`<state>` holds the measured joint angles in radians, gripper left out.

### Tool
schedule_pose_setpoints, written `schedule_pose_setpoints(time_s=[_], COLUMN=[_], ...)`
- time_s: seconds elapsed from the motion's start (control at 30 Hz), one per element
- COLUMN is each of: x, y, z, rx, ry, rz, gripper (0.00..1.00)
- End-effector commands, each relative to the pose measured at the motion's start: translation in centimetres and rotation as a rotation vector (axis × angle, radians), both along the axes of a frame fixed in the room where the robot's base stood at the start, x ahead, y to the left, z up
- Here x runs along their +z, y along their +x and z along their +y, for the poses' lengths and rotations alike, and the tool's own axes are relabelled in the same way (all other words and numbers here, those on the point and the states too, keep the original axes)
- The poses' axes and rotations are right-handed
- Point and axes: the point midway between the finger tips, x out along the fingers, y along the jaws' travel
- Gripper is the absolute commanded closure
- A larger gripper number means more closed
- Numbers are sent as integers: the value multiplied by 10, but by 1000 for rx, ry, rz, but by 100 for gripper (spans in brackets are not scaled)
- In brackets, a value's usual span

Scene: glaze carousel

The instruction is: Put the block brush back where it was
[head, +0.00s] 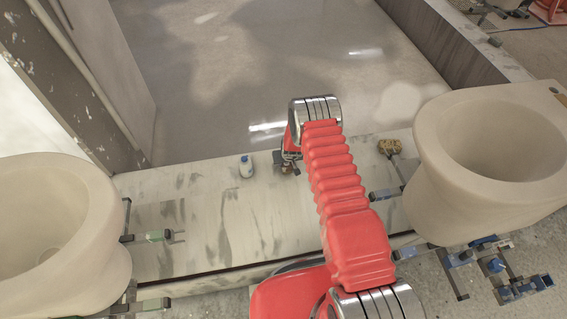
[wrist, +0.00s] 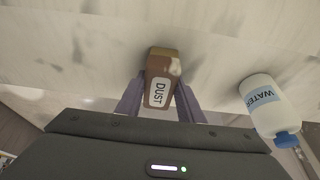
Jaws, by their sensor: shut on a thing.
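The block brush (wrist: 159,92) is a brown block with a lighter top edge and a white label reading "DUST". In the wrist view it sits between the two fingers of my gripper (wrist: 158,84), which is shut on it. In the head view my gripper (head: 288,163) is over the pale, stained surface (head: 210,225), mostly hidden behind my red arm. I cannot tell whether the brush touches the surface.
A tan sponge-like lump (head: 389,147) lies right. Large toilet bowls stand left (head: 108,225) and right (head: 432,165).

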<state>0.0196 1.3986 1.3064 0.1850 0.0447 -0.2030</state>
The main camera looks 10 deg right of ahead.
Motion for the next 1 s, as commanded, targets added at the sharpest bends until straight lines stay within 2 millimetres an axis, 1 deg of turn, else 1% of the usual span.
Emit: schedule_pose_setpoints(time_s=[0.03, 0.07, 0.3, 0.33, 0.57, 0.7, 0.83, 1.0], x=[-1, -2, -1, -1, -1, 3, 10, 26], y=[0, 0, 0, 0, 0, 0, -3, -9], z=[0, 0, 0, 0, 1, 0, 1, 0], rx=[0, 0, 0, 0, 0, 0, 0, 1], ry=[0, 0, 0, 0, 0, 0, 0, -1], rz=[0, 0, 0, 0, 0, 0, 0, -2], gripper=[87, 65, 48, 47, 47, 47, 47, 47])
